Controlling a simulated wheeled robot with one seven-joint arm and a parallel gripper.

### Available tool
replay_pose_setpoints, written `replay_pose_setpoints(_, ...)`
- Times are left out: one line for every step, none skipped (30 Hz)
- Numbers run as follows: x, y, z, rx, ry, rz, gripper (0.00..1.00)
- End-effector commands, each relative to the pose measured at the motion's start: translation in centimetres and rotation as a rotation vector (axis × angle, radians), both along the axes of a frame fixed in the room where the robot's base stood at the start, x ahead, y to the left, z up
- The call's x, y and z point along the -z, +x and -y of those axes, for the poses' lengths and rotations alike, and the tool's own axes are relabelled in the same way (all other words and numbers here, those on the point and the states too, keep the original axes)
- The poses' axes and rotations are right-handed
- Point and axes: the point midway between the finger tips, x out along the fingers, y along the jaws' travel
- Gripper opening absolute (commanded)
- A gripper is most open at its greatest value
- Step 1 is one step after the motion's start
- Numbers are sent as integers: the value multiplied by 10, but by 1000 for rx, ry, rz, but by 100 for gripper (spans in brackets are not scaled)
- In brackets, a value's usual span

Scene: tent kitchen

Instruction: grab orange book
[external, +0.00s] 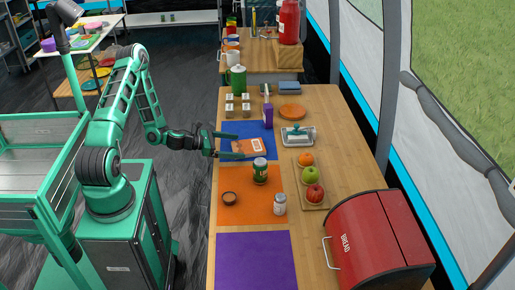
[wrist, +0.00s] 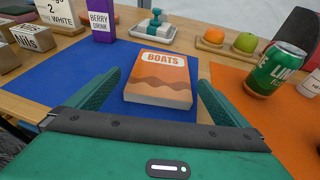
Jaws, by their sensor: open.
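The orange book (external: 248,146) lies flat on the blue mat (external: 236,129) on the wooden table. In the wrist view the book (wrist: 159,82) shows the title "BOATS" and lies between and just ahead of my fingers. My gripper (external: 232,146) is open, low over the blue mat, with one finger on each side of the book's near part. In the wrist view my gripper (wrist: 160,97) shows a gap between each finger and the book. I cannot tell how far the fingertips are above the mat.
A green lime can (external: 260,171) stands close to the book on the orange mat (external: 240,208). A red bread box (external: 375,240) is at the near right.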

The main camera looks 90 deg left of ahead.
Motion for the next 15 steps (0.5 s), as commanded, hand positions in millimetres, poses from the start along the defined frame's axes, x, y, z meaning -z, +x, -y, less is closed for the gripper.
replay_pose_setpoints(0, 7, 0, 3, 1, 2, 100)
replay_pose_setpoints(1, 12, 0, 3, 2, 3, 100)
replay_pose_setpoints(3, 18, -1, 4, 3, 1, 100)
replay_pose_setpoints(3, 22, -2, 3, 1, 2, 100)
replay_pose_setpoints(4, 26, -2, 4, 3, 3, 100)
replay_pose_setpoints(6, 31, -3, 3, 1, 2, 100)
replay_pose_setpoints(7, 34, -4, 3, 1, 1, 100)
replay_pose_setpoints(8, 37, -5, 3, 1, 1, 100)
replay_pose_setpoints(9, 40, -6, 1, 1, 2, 100)
replay_pose_setpoints(9, 42, -6, 1, 0, 2, 100)
replay_pose_setpoints(10, 43, -6, 1, 0, 2, 100)
replay_pose_setpoints(10, 44, -6, 1, 0, 1, 100)
replay_pose_setpoints(10, 45, -6, 1, 0, 1, 100)
replay_pose_setpoints(10, 45, -6, 1, 0, 1, 100)
replay_pose_setpoints(11, 45, -6, 1, 0, 1, 100)
